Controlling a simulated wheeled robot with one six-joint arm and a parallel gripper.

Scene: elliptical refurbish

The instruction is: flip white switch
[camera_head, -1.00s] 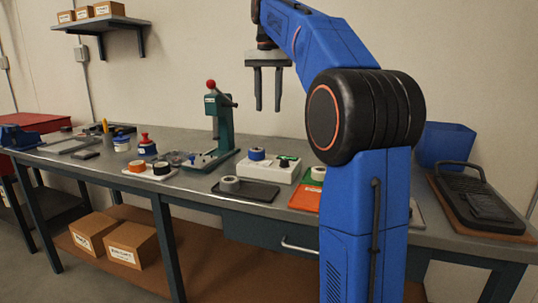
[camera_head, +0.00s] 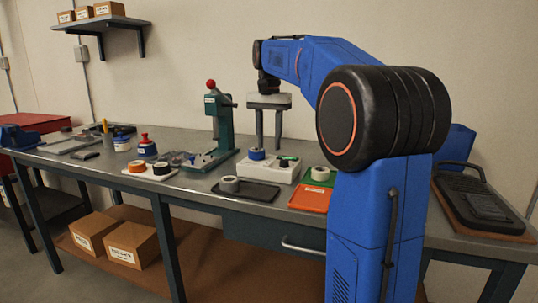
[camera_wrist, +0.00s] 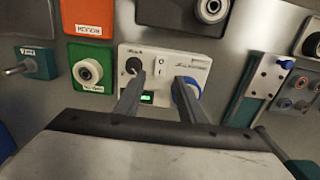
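A white box (camera_head: 268,172) stands on the workbench below my gripper (camera_head: 268,145) in the head view. The wrist view shows the white box (camera_wrist: 195,58) from above, with a black knob (camera_wrist: 133,66), a small white switch with markings (camera_wrist: 160,63) and a green display (camera_wrist: 147,98). A blue ring (camera_wrist: 190,92) is on the box's right part, partly hidden by a finger. My gripper (camera_wrist: 160,80) is open and empty. Its fingers point down, and in the wrist view their tips lie to either side of the switch. Finger contact with the box cannot be told.
An orange tray (camera_head: 310,199) and a green tray (camera_head: 319,177) lie right of the box. A dark tray with a grey roll (camera_head: 229,184) is in front. A green press (camera_head: 221,128) with a red knob stands to the left.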

